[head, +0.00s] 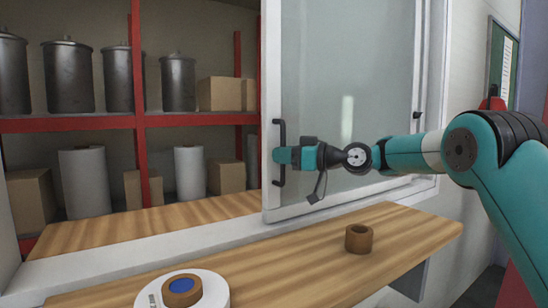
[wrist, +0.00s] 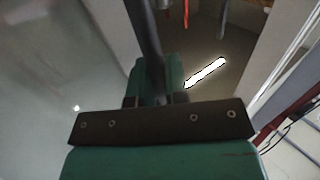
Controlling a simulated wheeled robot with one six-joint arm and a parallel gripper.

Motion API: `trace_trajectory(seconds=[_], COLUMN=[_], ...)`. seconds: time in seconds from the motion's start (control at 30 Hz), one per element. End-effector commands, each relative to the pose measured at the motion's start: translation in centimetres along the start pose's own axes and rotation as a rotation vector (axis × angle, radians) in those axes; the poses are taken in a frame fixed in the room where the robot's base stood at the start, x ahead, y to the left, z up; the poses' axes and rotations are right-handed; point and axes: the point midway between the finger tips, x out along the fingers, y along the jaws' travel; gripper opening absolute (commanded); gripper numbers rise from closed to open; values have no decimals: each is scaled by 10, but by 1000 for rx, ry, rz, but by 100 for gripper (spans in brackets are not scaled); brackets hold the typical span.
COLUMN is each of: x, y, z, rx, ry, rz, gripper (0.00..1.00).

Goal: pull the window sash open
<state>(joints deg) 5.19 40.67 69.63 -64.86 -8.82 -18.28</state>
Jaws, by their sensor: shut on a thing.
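The window sash (head: 345,80) is a glass pane in a white frame, standing at the right of the opening in the head view. A black vertical bar handle (head: 280,129) is fixed to its left edge. My gripper (head: 279,156) is shut on the handle at about its middle, with the handle's ends showing above and below. In the wrist view the dark handle bar (wrist: 146,45) runs between the green fingers of my gripper (wrist: 157,80). The part of the handle inside the fingers is hidden.
Left of the sash the opening is clear, showing red shelves (head: 75,124) with metal canisters, white rolls and boxes. A wooden counter (head: 290,260) lies in front, holding a brown ring (head: 359,238) and a white disc (head: 213,288) with a blue-centred ring.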

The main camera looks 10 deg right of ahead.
Motion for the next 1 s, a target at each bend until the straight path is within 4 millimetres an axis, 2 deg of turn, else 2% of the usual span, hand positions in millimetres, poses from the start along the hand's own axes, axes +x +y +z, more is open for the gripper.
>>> trace_trajectory(seconds=[0.43, 0.47, 0.53, 0.87, 1.0], x=[-3, -3, -3, -4, -12], y=[5, 5, 5, 4, 5], z=[-3, -3, -3, -1, 1], rx=[-3, -4, -3, -1, -2], ry=[6, 6, 6, 3, 3], rz=[6, 6, 5, 2, -4], gripper=[0, 21, 38, 38, 38])
